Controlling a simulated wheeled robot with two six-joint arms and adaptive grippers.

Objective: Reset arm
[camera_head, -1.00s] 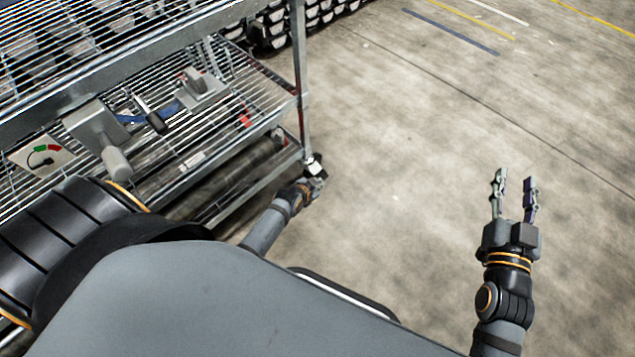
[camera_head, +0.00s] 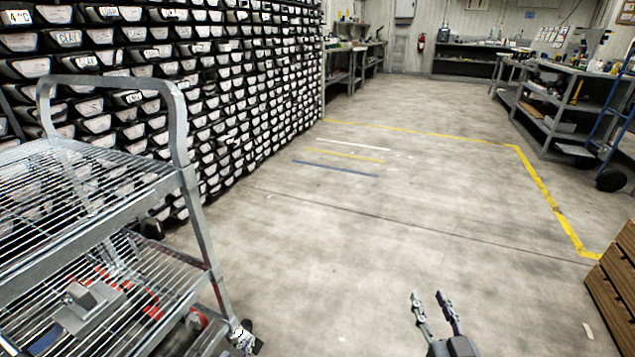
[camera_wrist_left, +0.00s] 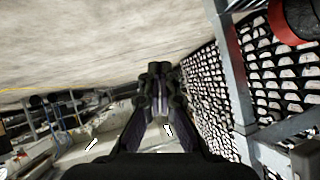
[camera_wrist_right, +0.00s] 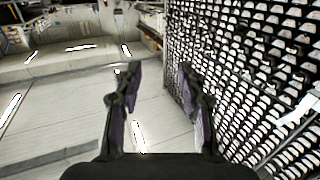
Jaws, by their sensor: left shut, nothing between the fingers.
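My left gripper (camera_wrist_left: 158,70) shows in the left wrist view with its fingers together and nothing between them. It cannot be made out in the head view. My right gripper (camera_head: 427,295) is at the bottom edge of the head view, right of centre, above bare floor. Its two fingers stand apart and empty. The right wrist view also shows my right gripper (camera_wrist_right: 159,68) open, with clear space between the fingertips.
A metal wire-shelf cart (camera_head: 182,183) stands at the left, with a grey device (camera_head: 85,302) on its lower shelf. A wall of labelled bins (camera_head: 235,90) is behind it. A wooden drawer unit (camera_head: 617,285) stands at the right edge. The floor (camera_head: 400,215) between is clear.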

